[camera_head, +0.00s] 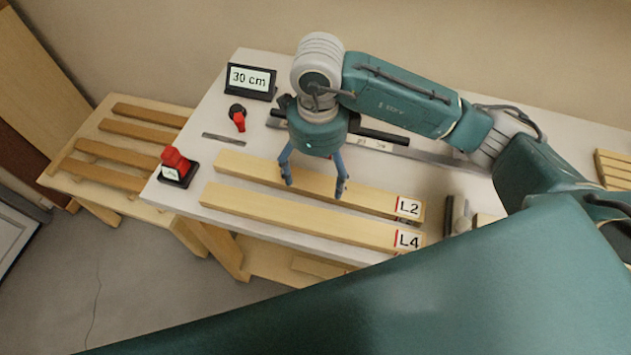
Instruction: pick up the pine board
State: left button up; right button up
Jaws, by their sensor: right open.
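Two long pale pine boards lie side by side on the white bench. The rear board (245,168) carries a label L2 at its right end. The front board (300,222) carries a label L4 at its right end. My right gripper (314,187) points down over the middle of the L2 board. Its two fingers are spread apart with nothing between them, and the fingertips show against the L2 board. I cannot tell whether they touch it. My left gripper is not in view.
The white bench (228,95) holds a "30 cm" display (250,80), a red-handled knob (238,117), a red switch (175,165) and a dark rail (385,137) behind my gripper. A slatted wooden stand (103,150) adjoins at left. My own teal arm covers the lower right.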

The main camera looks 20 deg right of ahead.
aim_at(314, 186)
jog(key=f, duration=0.1)
jog(key=f+p, duration=0.2)
jog(key=f, duration=0.1)
jog(key=shift+w+a+f, duration=0.1)
jog(key=shift+w+a, duration=0.1)
jog(key=shift+a, duration=0.1)
jog(key=shift+f+p, duration=0.3)
jog(key=shift+f, duration=0.3)
jog(key=shift+w, duration=0.1)
jog(key=c, duration=1.6)
